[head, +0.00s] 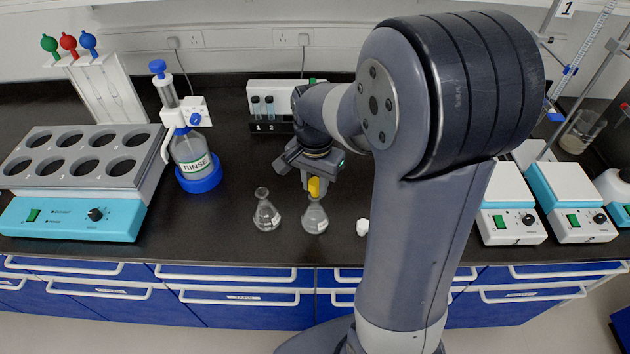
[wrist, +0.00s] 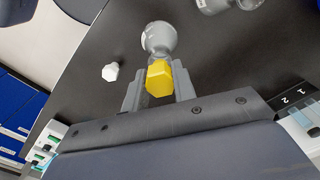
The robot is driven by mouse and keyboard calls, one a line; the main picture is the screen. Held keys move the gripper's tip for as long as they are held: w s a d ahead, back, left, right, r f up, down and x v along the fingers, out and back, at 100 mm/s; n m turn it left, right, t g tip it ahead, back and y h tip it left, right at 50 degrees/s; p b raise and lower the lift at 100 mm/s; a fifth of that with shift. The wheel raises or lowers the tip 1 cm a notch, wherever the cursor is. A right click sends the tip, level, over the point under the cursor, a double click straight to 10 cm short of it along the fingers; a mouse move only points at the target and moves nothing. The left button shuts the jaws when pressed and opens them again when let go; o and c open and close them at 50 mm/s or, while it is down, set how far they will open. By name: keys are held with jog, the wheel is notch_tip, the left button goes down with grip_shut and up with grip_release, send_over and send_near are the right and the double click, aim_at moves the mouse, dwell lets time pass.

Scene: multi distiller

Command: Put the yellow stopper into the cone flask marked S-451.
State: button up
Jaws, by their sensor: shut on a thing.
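The yellow stopper (head: 314,187) is held between the fingers of my gripper (head: 311,178), which is shut on it. It also shows large in the wrist view (wrist: 159,79), between the two grey fingertips. A clear cone flask (head: 315,217) stands upright directly below the stopper in the head view. In the wrist view this flask (wrist: 158,40) lies just beyond the stopper. Whether the stopper touches its mouth I cannot tell. A second cone flask (head: 266,213) stands to the left. The labels on both flasks are too small to read.
A white stopper (head: 362,227) lies on the black bench right of the flasks. The RINSE bottle (head: 193,160) and a block with wells (head: 75,160) stand left. A vial rack (head: 268,122) is behind. Hotplates (head: 511,218) stand right. The bench's front edge is close to the flasks.

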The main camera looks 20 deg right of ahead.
jog(key=shift+f+b, duration=0.45)
jog(key=shift+f, duration=0.3)
jog(key=o, duration=1)
notch_tip(320, 180, up, 11)
jog(key=shift+f, duration=0.1)
notch_tip(320, 180, down, 11)
jog(key=shift+r, duration=0.1)
jog(key=shift+r+p, duration=0.35)
jog(key=shift+r, duration=0.05)
